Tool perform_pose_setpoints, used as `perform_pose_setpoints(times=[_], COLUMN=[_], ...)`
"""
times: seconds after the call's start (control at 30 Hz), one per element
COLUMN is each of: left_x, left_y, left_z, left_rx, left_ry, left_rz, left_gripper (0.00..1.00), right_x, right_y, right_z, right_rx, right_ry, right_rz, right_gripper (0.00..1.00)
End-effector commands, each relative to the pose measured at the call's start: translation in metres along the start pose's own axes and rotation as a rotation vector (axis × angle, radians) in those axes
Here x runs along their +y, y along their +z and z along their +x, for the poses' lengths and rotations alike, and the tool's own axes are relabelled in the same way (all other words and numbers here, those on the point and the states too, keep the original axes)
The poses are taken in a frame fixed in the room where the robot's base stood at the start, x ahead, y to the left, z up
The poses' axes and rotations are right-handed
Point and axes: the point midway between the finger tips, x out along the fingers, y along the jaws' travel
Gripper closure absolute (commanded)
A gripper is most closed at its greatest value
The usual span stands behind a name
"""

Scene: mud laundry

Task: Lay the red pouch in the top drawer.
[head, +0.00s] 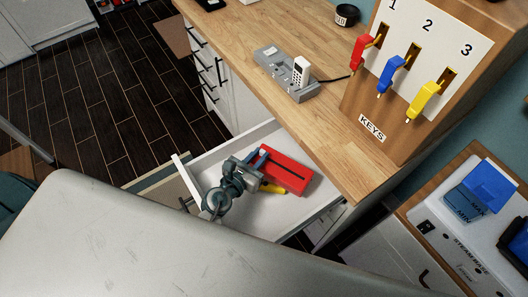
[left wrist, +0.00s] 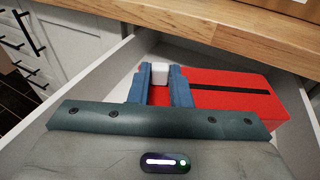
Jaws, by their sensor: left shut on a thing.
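The red pouch (head: 288,173), a flat red block with a dark stripe along its top, is inside the open white top drawer (head: 211,151). My left gripper (head: 261,157) is in the drawer too, shut on the pouch near one end. In the left wrist view the two blue fingers (left wrist: 160,86) sit at the left part of the pouch (left wrist: 225,90), with a small white piece (left wrist: 160,72) between their tips. Whether the pouch rests on the drawer floor is hard to tell. My right gripper is not in view.
A yellow item (head: 272,188) lies in the drawer beside the pouch. The wooden counter (head: 330,135) overhangs the drawer's back. A steam machine (head: 450,235) is at right.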

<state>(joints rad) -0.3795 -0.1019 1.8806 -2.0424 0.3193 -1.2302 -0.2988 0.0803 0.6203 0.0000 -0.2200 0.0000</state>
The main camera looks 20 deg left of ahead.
Motion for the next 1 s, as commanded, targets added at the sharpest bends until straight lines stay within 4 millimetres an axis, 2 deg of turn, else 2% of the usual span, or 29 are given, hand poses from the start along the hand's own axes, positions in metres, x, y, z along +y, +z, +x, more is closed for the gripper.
perform_pose_setpoints(times=[0.03,0.17,0.2,0.27,0.73,0.77,0.83,1.0], left_x=[0.0,0.0,0.0,0.0,0.0,0.0,0.0,0.0], left_y=[0.009,0.013,0.002,-0.003,-0.01,-0.009,-0.009,-0.008], left_z=[0.01,0.032,0.032,0.032,0.033,0.033,0.033,0.032], left_rx=[-0.006,-0.005,-0.001,-0.001,-0.002,-0.001,-0.001,-0.001], left_ry=[0.001,0.0,0.0,0.0,0.0,0.0,0.0,0.0], left_rz=[-0.002,-0.002,-0.002,-0.002,-0.002,-0.001,-0.001,-0.001], left_gripper=[1.0,1.0,1.0,1.0,1.0,0.77,0.63,0.61], right_x=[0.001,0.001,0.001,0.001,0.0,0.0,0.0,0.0], right_y=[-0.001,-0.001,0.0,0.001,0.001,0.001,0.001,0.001], right_z=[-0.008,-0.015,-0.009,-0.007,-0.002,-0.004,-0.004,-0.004], right_rx=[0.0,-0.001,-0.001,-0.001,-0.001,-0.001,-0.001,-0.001], right_ry=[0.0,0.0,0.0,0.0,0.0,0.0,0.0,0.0], right_rz=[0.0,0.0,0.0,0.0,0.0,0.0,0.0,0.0], right_gripper=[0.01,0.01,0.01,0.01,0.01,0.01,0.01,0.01])
